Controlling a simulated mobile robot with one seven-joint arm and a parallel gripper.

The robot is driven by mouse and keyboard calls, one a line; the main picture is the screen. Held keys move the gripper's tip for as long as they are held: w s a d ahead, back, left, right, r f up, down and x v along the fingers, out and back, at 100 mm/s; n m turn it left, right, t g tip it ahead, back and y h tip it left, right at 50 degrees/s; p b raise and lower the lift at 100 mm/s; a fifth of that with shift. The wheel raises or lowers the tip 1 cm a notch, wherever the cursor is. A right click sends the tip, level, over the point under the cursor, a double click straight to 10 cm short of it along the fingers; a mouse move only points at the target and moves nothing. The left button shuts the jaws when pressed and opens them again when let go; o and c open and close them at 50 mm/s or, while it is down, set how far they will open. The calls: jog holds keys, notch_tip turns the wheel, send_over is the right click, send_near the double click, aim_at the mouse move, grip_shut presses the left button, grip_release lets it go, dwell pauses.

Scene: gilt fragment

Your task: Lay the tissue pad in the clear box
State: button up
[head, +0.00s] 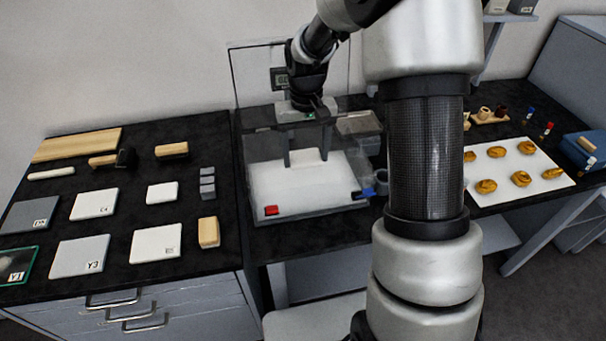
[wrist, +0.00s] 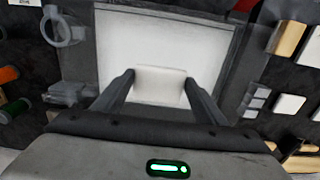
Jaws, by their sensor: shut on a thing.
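The tissue pad (head: 305,157) is a small white block between the two fingers of my gripper (head: 307,160). The wrist view shows the pad (wrist: 159,84) with a finger of my gripper (wrist: 158,90) pressed to each side. The clear box (head: 258,180) has see-through walls and a white floor; its white floor (wrist: 165,40) also shows in the wrist view. My gripper reaches down into the box, and the pad is over the back part of the floor. I cannot tell whether the pad touches the floor.
A red block (head: 271,210) is at the box's front left, and a blue item (head: 368,192) at its front right. The left bench holds white tiles (head: 95,203) and wooden-handled brushes (head: 172,150). On the right, a white board (head: 515,172) bears several golden pieces. The box floor before the pad is mostly clear.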

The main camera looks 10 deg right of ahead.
notch_tip(320, 180, down, 8)
jog(key=shift+s+r, duration=0.1)
jog(key=shift+r, duration=0.1)
jog(key=shift+f, duration=0.2)
jog(key=o, duration=1)
